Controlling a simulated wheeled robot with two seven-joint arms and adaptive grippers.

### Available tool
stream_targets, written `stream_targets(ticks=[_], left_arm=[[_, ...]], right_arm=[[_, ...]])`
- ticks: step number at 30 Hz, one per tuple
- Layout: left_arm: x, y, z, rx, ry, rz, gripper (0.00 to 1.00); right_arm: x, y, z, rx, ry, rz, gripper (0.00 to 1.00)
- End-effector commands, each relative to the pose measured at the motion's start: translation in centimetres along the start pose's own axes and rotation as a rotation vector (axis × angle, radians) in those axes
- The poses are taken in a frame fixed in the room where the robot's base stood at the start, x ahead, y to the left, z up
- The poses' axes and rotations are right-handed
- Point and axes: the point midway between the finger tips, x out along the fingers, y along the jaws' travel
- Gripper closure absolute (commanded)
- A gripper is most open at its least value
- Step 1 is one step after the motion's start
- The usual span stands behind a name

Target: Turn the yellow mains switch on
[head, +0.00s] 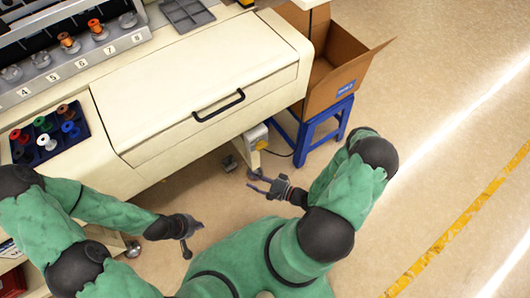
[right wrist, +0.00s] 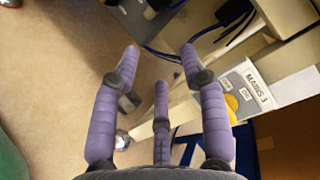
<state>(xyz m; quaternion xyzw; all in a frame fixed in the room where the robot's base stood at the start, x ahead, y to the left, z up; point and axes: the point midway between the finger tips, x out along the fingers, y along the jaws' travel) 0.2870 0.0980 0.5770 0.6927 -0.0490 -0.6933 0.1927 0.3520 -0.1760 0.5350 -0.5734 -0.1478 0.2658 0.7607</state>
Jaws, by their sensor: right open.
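The mains switch box (head: 255,134) is a pale box with a yellow part (head: 261,144), low on the machine's right end below the drawer. In the right wrist view the box has a "MAINS 3" label (right wrist: 258,86) and small position tags. The yellow switch (right wrist: 232,104) is partly hidden there behind a purple finger, so its position cannot be told. My right gripper (head: 257,185) is open and empty, below and apart from the box. Its spread fingers show in the right wrist view (right wrist: 160,68). My left gripper (head: 194,238) is apart from the machine, its fingers spread and empty.
The cream machine cabinet (head: 190,85) with a black handle (head: 218,105) overhangs the switch area. A blue stool (head: 325,128) carrying a cardboard box (head: 335,85) stands right of the switch. Cables (right wrist: 165,52) hang nearby. The floor at right is clear.

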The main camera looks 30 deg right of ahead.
Motion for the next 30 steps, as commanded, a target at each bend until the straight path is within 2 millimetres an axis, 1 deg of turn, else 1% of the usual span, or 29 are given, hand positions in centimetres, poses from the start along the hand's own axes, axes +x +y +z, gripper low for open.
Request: stream_targets(ticks=[1,3,4,6,7,9,11,14,17,30], left_arm=[[0.5,-0.2,0.0,0.000,0.000,0.000,1.00],[0.7,-0.3,0.0,0.000,0.000,0.000,1.00],[0.8,-0.3,0.0,0.000,0.000,0.000,1.00],[0.9,-0.3,0.0,0.000,0.000,0.000,1.00],[1.0,-0.3,0.0,0.000,0.000,0.000,1.00],[1.0,-0.4,0.0,0.000,0.000,0.000,1.00],[1.1,-0.4,0.0,0.000,0.000,0.000,1.00],[1.3,-0.5,0.0,0.000,0.000,0.000,1.00],[1.6,-0.6,-0.1,0.000,0.000,0.000,1.00],[3.4,-1.2,-0.1,0.000,0.000,0.000,1.00]], right_arm=[[-1.2,0.3,-2.6,-0.052,0.125,-0.054,0.56],[-2.9,0.1,-5.3,-0.128,0.271,-0.106,0.56],[-3.6,0.1,-6.2,-0.156,0.323,-0.121,0.56],[-5.0,-0.1,-7.8,-0.213,0.421,-0.143,0.56],[-5.5,-0.1,-8.3,-0.232,0.451,-0.148,0.56],[-6.2,-0.2,-9.1,-0.261,0.500,-0.156,0.56],[-6.3,-0.3,-9.4,-0.273,0.519,-0.159,0.56],[-5.8,-0.5,-9.8,-0.278,0.521,-0.160,0.56],[-4.7,-0.7,-10.3,-0.278,0.517,-0.160,0.56],[0.9,-2.1,-13.3,-0.277,0.515,-0.160,0.56]])
